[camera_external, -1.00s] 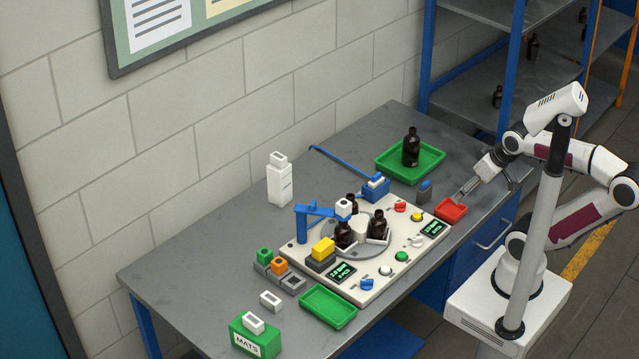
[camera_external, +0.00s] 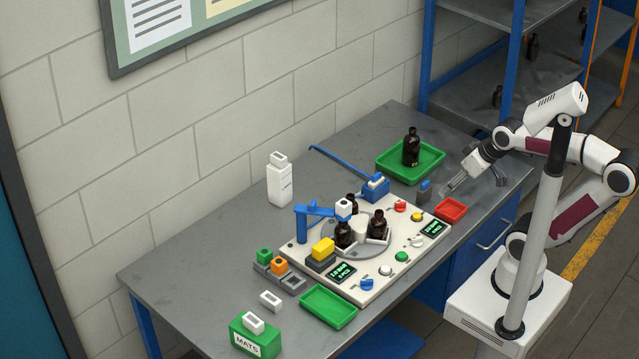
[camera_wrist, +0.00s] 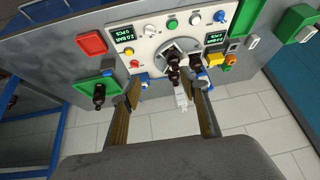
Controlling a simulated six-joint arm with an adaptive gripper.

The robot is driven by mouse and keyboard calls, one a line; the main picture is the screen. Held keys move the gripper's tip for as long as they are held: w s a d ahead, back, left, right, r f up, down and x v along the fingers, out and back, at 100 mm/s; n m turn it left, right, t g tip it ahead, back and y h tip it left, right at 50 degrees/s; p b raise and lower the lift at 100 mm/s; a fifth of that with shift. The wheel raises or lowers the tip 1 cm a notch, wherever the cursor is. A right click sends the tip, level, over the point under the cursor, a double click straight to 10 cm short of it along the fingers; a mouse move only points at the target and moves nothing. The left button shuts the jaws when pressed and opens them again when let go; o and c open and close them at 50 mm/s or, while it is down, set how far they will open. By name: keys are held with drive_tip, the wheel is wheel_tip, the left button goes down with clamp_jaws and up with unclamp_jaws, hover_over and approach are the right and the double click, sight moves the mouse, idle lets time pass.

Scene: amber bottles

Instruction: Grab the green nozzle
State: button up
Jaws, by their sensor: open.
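The green nozzle (camera_external: 264,256) is a small block-like piece with a hole in its top. My gripper (camera_external: 447,192) is open and empty at the far right of the table, above the surface near the red tray, far from the green nozzle. In the wrist view the two fingers (camera_wrist: 167,97) are spread apart with nothing held between them. The nozzles are very small there.
A white station (camera_external: 378,288) with brown bottles, a blue post (camera_external: 302,224) and buttons lies between my gripper and the nozzles. Green trays (camera_external: 328,307) (camera_external: 437,158), a red tray (camera_external: 451,210), a white container (camera_external: 279,182) and a MATS box (camera_external: 250,338) stand around it.

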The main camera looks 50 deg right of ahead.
drive_tip(key=w+a+r+n+t+y, duration=0.1)
drive_tip(key=w+a+r+t+y, duration=0.15)
drive_tip(key=w+a, duration=1.15)
drive_tip(key=m+t, duration=0.1)
drive_tip(key=t, duration=0.2)
hover_over(283, 264)
drive_tip(key=d, duration=0.5)
wheel_tip(283, 264, down, 13)
drive_tip(key=a+f+h, duration=0.1)
drive_tip(key=f, duration=0.2)
drive_tip(key=a+f+t+h, duration=0.1)
drive_tip(key=a+f, duration=0.1)
drive_tip(key=f, duration=0.2)
drive_tip(key=a+f+h, duration=0.1)
drive_tip(key=f, duration=0.2)
drive_tip(key=shift+w+a+f+t, duration=0.2)
drive_tip(key=shift+a+f+t, duration=0.05)
drive_tip(key=shift+a+f, duration=0.1)
drive_tip(key=shift+s+f, duration=0.25)
drive_tip(key=shift+f, duration=0.45)
drive_tip(key=shift+w, duration=0.1)
drive_tip(key=shift+x, duration=1.25)
